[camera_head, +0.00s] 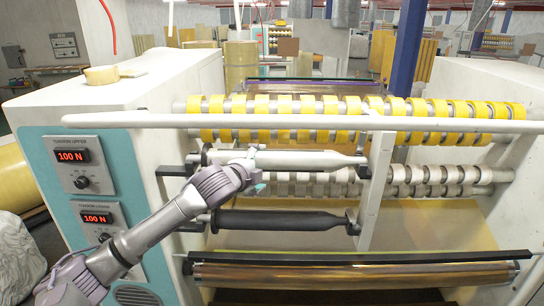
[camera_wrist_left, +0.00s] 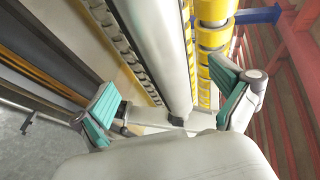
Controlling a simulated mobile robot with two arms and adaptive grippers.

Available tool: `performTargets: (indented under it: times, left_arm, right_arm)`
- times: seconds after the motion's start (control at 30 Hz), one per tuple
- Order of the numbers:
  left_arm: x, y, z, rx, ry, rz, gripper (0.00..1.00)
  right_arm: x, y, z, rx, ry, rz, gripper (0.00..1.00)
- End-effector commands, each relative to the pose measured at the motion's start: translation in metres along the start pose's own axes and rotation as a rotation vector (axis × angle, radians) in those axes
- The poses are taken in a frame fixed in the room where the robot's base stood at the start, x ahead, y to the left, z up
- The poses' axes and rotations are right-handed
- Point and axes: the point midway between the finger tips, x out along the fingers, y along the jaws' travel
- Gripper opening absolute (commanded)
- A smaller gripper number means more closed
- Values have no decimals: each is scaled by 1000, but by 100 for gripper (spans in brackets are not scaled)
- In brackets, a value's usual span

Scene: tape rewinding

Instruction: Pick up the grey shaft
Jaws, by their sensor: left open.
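The light grey shaft (camera_head: 310,161) lies level across the front of the machine, with its right end at an upright bracket. My left gripper (camera_head: 257,170) is in front of its left part and hides some of it. In the left wrist view the grey shaft (camera_wrist_left: 158,50) runs between the two spread teal-padded fingers of my left gripper (camera_wrist_left: 170,103). The gripper is open, and both pads look clear of the shaft. I cannot tell the exact gap in depth. My right gripper is not in view.
A dark shaft (camera_head: 280,221) sits below the grey one. A long white bar (camera_head: 300,121) and rows of yellow rolls (camera_head: 330,106) are above. The right upright bracket (camera_head: 376,190) and the left machine cabinet (camera_head: 150,95) flank the shafts.

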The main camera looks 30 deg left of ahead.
Motion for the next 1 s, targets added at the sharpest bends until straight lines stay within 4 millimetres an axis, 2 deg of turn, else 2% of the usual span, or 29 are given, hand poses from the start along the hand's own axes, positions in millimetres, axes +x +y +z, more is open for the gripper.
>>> performTargets:
  times: [0.23, 0.43, 0.6, 0.87, 1.0]
  left_arm:
    - [19, -2, -1, -2, 0, 1, 100]
    - [45, -9, 0, -3, 0, 2, 100]
    - [63, -5, 0, -2, 1, 1, 100]
    - [66, -3, 1, 1, 1, 0, 100]
    - [66, -3, 1, 1, 0, 0, 80]
  right_arm:
    - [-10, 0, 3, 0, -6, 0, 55]
    - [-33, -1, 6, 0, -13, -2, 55]
    - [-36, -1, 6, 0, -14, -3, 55]
    - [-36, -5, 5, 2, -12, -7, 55]
    - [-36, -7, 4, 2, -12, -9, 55]
